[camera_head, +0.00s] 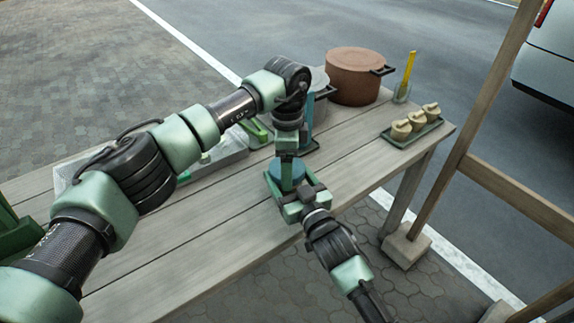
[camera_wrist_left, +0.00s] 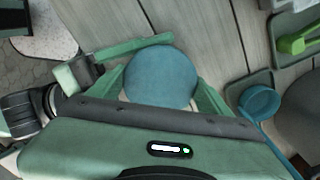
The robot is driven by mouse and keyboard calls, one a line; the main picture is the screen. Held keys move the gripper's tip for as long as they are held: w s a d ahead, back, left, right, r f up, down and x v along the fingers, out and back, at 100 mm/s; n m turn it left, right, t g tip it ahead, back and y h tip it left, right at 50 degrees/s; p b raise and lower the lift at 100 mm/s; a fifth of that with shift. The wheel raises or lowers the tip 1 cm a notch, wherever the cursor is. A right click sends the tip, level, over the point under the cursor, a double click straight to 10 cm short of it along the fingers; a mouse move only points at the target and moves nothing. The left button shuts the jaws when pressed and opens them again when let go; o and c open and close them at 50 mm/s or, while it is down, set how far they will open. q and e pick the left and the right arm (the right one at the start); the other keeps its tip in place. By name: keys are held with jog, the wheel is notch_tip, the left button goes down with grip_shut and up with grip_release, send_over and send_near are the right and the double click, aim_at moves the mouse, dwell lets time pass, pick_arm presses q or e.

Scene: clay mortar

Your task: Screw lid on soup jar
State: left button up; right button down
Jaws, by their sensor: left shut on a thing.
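A round blue lid (camera_head: 299,167) is near the table's front edge and fills the middle of the left wrist view (camera_wrist_left: 160,78). My left gripper (camera_head: 288,180) points down over it, with its green fingers on either side of the lid in the wrist view (camera_wrist_left: 162,92), shut on it. My right gripper (camera_head: 284,190) reaches in from the front at the same spot, lower than the lid; one of its green fingers passes behind the lid in the wrist view (camera_wrist_left: 135,50). The soup jar is hidden beneath the lid and grippers, so I cannot tell how the lid sits or whether the right jaws grip.
A brown pot (camera_head: 354,78) stands at the back, with a grey pot (camera_head: 321,84) beside it. A glass with a yellow utensil (camera_head: 408,72) and a tray of rolls (camera_head: 413,132) are to the right. A blue ladle (camera_wrist_left: 258,101) and a green utensil (camera_wrist_left: 293,44) lie nearby.

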pick_arm(q)
jog(key=o, duration=1.5)
jog(key=shift+r, duration=2.3)
jog(key=shift+c, duration=0.2)
jog(key=shift+r+n, duration=1.5)
jog(key=shift+r, duration=0.25)
